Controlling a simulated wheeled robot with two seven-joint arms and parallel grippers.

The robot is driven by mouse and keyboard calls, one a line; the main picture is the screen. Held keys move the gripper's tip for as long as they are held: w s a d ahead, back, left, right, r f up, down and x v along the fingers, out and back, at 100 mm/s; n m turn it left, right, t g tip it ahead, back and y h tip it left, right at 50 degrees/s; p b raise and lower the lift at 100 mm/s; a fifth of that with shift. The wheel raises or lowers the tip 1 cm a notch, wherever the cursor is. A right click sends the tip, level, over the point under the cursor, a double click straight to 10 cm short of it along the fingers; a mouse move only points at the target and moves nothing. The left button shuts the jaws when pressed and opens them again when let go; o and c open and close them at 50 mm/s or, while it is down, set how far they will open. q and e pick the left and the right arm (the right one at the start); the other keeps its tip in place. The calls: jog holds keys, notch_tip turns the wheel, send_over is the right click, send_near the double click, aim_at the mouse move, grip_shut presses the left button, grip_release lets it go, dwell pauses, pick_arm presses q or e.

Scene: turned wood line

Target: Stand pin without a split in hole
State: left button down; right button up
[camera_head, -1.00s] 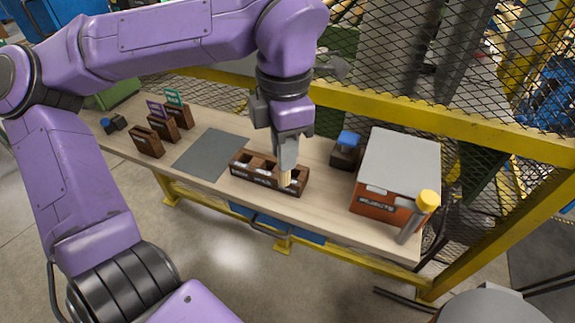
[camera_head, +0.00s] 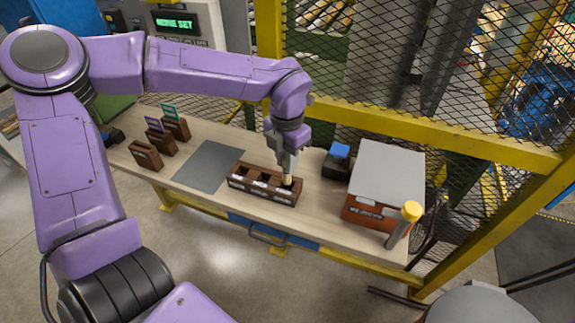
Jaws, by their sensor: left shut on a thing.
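My left gripper (camera_head: 285,168) points down over the right end of a dark wooden tray (camera_head: 236,184) with several compartments. It is shut on a pale wooden pin (camera_head: 287,179), held upright with its lower end at the tray's right compartment. I cannot tell whether the pin's lower end touches the tray, or whether it has a split. Small dark wooden blocks (camera_head: 146,156) stand at the left of the bench, some with purple and green tags; any holes in them are too small to make out. My right gripper is not in view.
A grey mat (camera_head: 208,166) lies left of the tray. A red-brown box with a grey lid (camera_head: 388,172) and a grey post with a yellow top (camera_head: 411,211) stand at the right. A small dark box with a blue top (camera_head: 339,151) is behind. A yellow rail and mesh fence close the back.

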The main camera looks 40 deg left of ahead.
aim_at(287, 183)
pick_arm(q)
notch_tip(287, 183, down, 3)
jog(key=shift+s+d+r, duration=0.1)
jog(key=shift+d+r, duration=0.05)
jog(key=shift+f, duration=0.7)
jog(key=c, duration=1)
grip_release()
jog(key=shift+r, duration=0.1)
